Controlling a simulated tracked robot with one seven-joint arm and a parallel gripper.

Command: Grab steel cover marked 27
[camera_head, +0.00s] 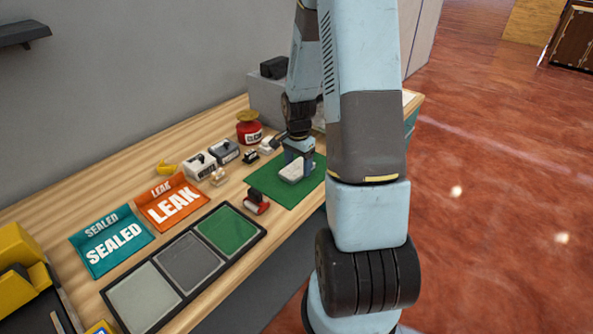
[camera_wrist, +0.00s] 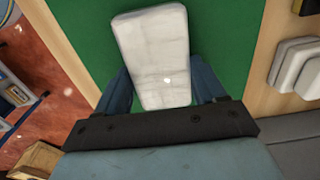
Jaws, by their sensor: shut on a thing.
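A pale grey-white, rounded rectangular plate, which looks like the steel cover (camera_wrist: 152,45), sits between the two fingers of my gripper (camera_wrist: 163,84) in the wrist view. In the head view the same cover (camera_head: 291,174) is over the green mat (camera_head: 267,182), with my gripper (camera_head: 299,160) on it from above. The gripper is shut on the cover. I cannot read any number on it, and I cannot tell whether it touches the mat.
My arm hides the bench's right part.

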